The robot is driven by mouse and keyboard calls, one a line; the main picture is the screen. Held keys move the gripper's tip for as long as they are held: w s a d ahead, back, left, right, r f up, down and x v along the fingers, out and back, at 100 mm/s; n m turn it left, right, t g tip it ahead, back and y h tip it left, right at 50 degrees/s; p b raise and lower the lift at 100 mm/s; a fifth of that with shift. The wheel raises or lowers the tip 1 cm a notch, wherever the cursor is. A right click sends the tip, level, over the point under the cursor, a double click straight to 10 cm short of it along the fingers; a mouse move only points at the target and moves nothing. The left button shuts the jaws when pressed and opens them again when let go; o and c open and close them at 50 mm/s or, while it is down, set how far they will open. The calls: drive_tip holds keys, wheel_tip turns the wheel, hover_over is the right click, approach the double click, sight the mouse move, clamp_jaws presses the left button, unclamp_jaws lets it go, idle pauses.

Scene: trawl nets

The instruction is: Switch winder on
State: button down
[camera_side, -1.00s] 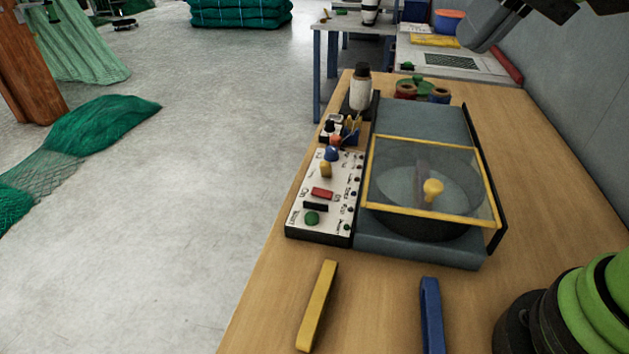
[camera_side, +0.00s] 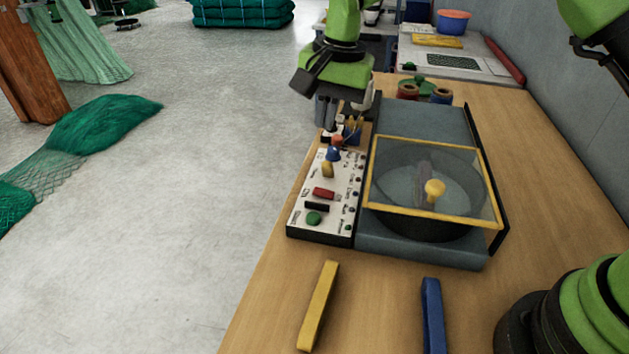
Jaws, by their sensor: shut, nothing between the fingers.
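The winder (camera_side: 420,245) stands on the wooden bench, with a yellow-framed clear cover (camera_side: 385,205) over a round bowl. A yellow knob (camera_side: 434,188) shows at the bowl's middle. The white control panel (camera_side: 296,224) is on its left side. The panel carries a green button (camera_side: 313,218), a black switch (camera_side: 317,206), a red switch (camera_side: 324,193), a yellow lever (camera_side: 327,170) and a blue knob (camera_side: 333,154). My gripper (camera_side: 326,127) points down above the panel's far end, near a small switch box (camera_side: 331,136) that it partly hides. It is shut and empty. The panel lettering is too small to read.
A yellow bar (camera_side: 318,306) and a blue bar (camera_side: 432,316) lie on the bench (camera_side: 375,310) in front. Spools (camera_side: 408,91) stand behind the winder. A grey wall (camera_side: 560,110) runs along the right. Open floor lies left of the bench.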

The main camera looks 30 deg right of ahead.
sight(319, 194)
idle(0.3)
drive_tip(key=f, duration=0.4)
drive_tip(key=w+a+f, duration=0.1)
drive_tip(key=f, duration=0.9)
drive_tip(key=shift+w+a, duration=0.15)
drive_tip(key=shift+a, duration=0.05)
drive_tip(key=shift+w+a+f, duration=0.1)
drive_tip(key=shift+f, duration=0.15)
drive_tip(key=shift+s+d+r, duration=0.4)
drive_tip(key=shift+s+d, duration=0.15)
drive_tip(key=shift+r, duration=0.1)
